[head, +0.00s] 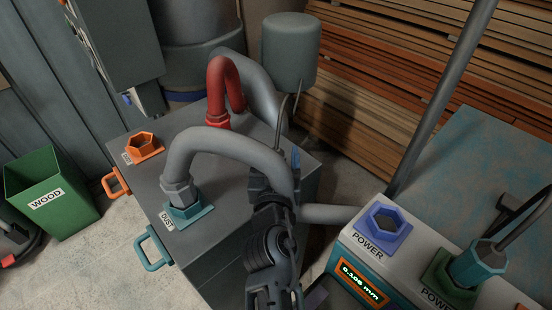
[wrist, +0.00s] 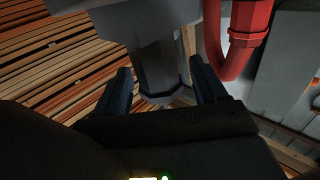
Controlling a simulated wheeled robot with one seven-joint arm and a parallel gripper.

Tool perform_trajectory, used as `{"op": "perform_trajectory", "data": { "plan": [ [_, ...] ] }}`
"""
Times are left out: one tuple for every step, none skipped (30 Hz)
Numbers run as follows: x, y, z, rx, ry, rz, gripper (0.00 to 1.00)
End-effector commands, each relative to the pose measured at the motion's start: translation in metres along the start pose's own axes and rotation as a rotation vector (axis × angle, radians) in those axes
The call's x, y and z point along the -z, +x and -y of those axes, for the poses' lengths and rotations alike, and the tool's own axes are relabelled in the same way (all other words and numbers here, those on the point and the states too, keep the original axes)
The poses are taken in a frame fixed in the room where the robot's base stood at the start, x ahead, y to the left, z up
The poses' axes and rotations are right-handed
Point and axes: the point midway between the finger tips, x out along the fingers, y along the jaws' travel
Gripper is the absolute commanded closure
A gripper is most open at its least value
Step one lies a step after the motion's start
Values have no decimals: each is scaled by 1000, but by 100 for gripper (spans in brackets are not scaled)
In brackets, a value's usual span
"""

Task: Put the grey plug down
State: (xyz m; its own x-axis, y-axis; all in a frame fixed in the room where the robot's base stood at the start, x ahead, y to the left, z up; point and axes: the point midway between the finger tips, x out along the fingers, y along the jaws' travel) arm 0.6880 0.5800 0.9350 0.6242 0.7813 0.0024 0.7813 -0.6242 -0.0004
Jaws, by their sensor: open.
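In the wrist view, a grey six-sided piece (wrist: 160,76), which looks like the grey plug, sits between the two fingers of my gripper (wrist: 160,72). It hangs below a wider grey body. Dark gaps show beside it, and the fingers are apart; I cannot tell whether either touches it. In the head view my gripper (head: 280,165) is behind the right end of a grey hose (head: 226,143), and I cannot make out the grey plug there. That hose's other end stands in a teal socket (head: 188,214) labelled DUST.
A red hose (head: 225,83) stands close to my gripper. An empty orange socket (head: 142,148) is at the left of the dark box. At the right are an empty blue POWER socket (head: 383,223) and a teal plug (head: 478,263) in a green one. A green WOOD bin (head: 50,198) stands left.

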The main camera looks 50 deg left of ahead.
Motion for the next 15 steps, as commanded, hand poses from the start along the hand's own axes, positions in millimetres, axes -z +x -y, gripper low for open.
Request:
{"op": "perform_trajectory", "data": {
  "plan": [
    [1,0,0,0,0,0,29],
    [2,0,0,0,0,0,29],
    [4,0,0,0,0,0,29],
    [3,-2,0,0,0,1,29],
    [2,-6,0,0,0,1,29],
    [2,-11,-1,-1,0,1,29],
    [1,-16,-1,-2,0,1,29],
    [2,-21,-1,-2,0,1,29],
    [2,-29,-1,-2,1,2,29],
    [2,-35,-1,-1,1,2,29],
    [1,-42,0,0,0,1,29],
    [1,-50,0,0,1,1,29],
    [1,-57,-1,0,1,2,29],
    [1,-62,-1,-1,1,1,29],
    [1,-71,-1,-1,1,2,29]
  ]
}}
